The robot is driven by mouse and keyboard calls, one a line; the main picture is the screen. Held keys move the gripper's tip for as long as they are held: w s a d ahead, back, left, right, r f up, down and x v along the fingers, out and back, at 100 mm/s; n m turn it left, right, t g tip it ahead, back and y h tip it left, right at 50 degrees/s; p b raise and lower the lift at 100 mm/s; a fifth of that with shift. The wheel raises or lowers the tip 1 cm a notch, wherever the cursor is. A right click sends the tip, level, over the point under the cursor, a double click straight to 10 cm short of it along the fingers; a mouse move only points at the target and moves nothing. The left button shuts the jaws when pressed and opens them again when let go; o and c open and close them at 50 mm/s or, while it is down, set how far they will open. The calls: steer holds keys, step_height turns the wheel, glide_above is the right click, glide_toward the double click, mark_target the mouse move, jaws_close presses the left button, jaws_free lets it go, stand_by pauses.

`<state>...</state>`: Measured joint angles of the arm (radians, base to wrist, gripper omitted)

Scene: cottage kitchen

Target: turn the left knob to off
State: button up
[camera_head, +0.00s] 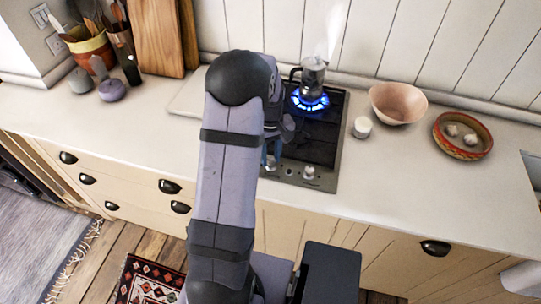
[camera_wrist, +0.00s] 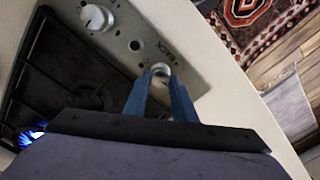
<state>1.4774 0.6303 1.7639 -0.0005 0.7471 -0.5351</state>
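The stove's front panel (camera_wrist: 187,82) carries two pale knobs. The left knob (camera_wrist: 160,69) shows in the wrist view between the tips of my gripper's (camera_wrist: 160,77) two blue fingers. The fingers stand apart on either side of it, and I cannot tell whether they press on it. The right knob (camera_wrist: 97,17) stands clear of my gripper; it also shows in the head view (camera_head: 309,172). In the head view my arm hides most of the left knob's area. A blue flame (camera_head: 310,103) burns at the back burner under a steaming moka pot (camera_head: 313,75).
A small white cup (camera_head: 362,127), a pinkish bowl (camera_head: 398,102) and a patterned dish (camera_head: 462,136) holding garlic-like bulbs stand right of the stove. A utensil pot (camera_head: 90,50) and wooden boards (camera_head: 158,38) stand at the left. The counter (camera_head: 400,180) in front is clear.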

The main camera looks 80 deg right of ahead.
steer(key=shift+m, duration=0.3)
steer(key=shift+c, duration=0.3)
steer(key=m, duration=0.8)
steer(key=shift+s+d+r+m, duration=0.1)
steer(key=shift+m, duration=0.2)
steer(key=m, duration=0.4)
steer(key=shift+m+b, duration=0.3)
steer(key=shift+m, duration=2.1)
steer(key=o, duration=1)
steer(key=shift+s, duration=0.1)
steer(key=shift+o, duration=0.2)
